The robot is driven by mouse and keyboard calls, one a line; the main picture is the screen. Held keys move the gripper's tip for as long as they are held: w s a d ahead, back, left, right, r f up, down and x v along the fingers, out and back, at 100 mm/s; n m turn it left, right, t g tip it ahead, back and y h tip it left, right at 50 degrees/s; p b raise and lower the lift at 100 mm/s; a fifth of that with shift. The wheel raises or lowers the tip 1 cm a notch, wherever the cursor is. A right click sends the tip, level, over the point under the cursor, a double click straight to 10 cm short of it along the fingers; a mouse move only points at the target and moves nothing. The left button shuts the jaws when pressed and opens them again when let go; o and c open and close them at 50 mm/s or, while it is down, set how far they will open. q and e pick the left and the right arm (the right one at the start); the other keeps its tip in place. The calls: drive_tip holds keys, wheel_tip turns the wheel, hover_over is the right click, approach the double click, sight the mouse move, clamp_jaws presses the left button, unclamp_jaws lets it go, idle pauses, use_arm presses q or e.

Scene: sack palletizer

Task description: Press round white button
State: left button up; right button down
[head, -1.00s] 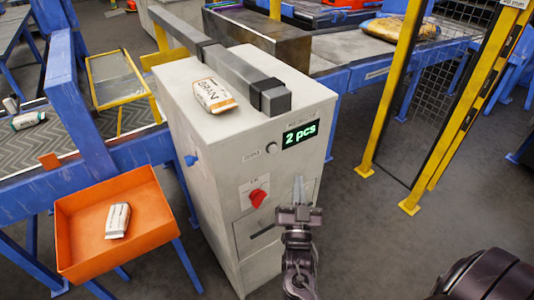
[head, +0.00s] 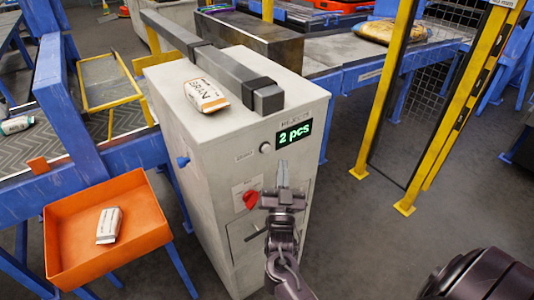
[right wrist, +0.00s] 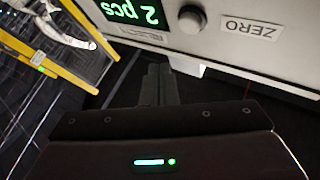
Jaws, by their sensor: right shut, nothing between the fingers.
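The round white button (head: 265,147) sits on the front of the grey cabinet (head: 215,160), just left of the green "2 pcs" display (head: 294,132). In the right wrist view the button (right wrist: 191,19) shows at the top, between the display (right wrist: 133,12) and a "ZERO" label (right wrist: 250,26). My right gripper (head: 283,172) is shut and empty, its fingers pointing up, below and to the right of the button and apart from it in the picture. In the right wrist view its closed fingertips (right wrist: 158,72) lie below the button. My left gripper is not in view.
A red knob (head: 251,200) is on the cabinet front, left of my right gripper. A white-and-orange pack (head: 206,95) lies on the cabinet top beside a dark bar (head: 215,62). An orange tray (head: 150,222) holds a small pack (head: 109,225). A yellow post (head: 380,100) stands at right.

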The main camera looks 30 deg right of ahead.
sight(266, 149)
drive_tip(key=shift+w+a+b, duration=0.15)
drive_tip(key=shift+w+b, duration=0.6)
drive_tip(key=shift+w, duration=1.3)
idle(0.5)
drive_tip(key=shift+w, duration=0.4)
drive_tip(key=shift+w+a+b, duration=0.1)
drive_tip(key=shift+w+b, duration=0.35)
drive_tip(key=shift+b, duration=0.1)
idle(0.5)
drive_tip(key=shift+s, duration=0.1)
drive_tip(key=shift+s+p, duration=0.5)
drive_tip(key=shift+s, duration=0.3)
